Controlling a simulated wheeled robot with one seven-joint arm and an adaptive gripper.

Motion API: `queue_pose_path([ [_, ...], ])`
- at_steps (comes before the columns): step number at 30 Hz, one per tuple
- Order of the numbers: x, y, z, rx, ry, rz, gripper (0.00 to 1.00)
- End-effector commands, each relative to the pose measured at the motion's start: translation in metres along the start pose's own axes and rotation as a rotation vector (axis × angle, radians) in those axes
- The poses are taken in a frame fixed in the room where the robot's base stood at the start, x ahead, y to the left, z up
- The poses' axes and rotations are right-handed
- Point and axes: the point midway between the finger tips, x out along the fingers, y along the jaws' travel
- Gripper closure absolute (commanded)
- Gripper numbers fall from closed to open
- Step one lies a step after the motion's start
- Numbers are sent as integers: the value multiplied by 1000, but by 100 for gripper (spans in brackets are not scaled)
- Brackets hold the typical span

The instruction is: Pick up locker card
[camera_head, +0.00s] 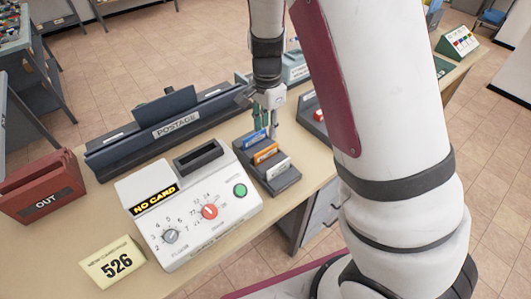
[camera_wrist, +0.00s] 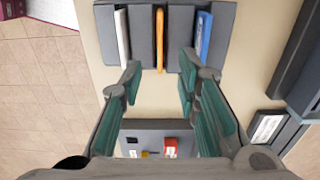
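A dark grey card rack (camera_head: 282,183) stands on the desk and holds a blue card (camera_head: 255,138), an orange card (camera_head: 266,153) and a white card (camera_head: 278,166), all upright. Their labels are too small to read, so I cannot tell which is the locker card. My gripper (camera_head: 268,122) is above the rack's far end in the head view. In the wrist view my gripper (camera_wrist: 159,75) is open and empty. The orange card (camera_wrist: 159,40) lines up with the gap between its fingers, with the white card (camera_wrist: 122,38) left and the blue card (camera_wrist: 204,36) right.
A white card machine (camera_head: 190,208) showing "NO CARD" stands left of the rack. A "526" sign (camera_head: 113,261), a red OUT tray (camera_head: 43,188) and a dark POSTAGE unit (camera_head: 175,125) are also on the desk. A grey box with a red button (camera_wrist: 170,147) sits beyond the rack.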

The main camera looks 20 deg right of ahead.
Motion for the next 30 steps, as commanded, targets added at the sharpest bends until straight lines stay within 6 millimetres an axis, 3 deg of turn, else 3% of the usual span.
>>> queue_pose_path([
  [3,18,1,0,1,-1,3,70],
  [11,36,1,1,-1,-1,2,70],
  [21,78,0,2,-1,-2,1,70],
  [29,81,-1,2,-1,0,-1,70],
  [30,81,-1,2,-1,-1,-1,75],
])
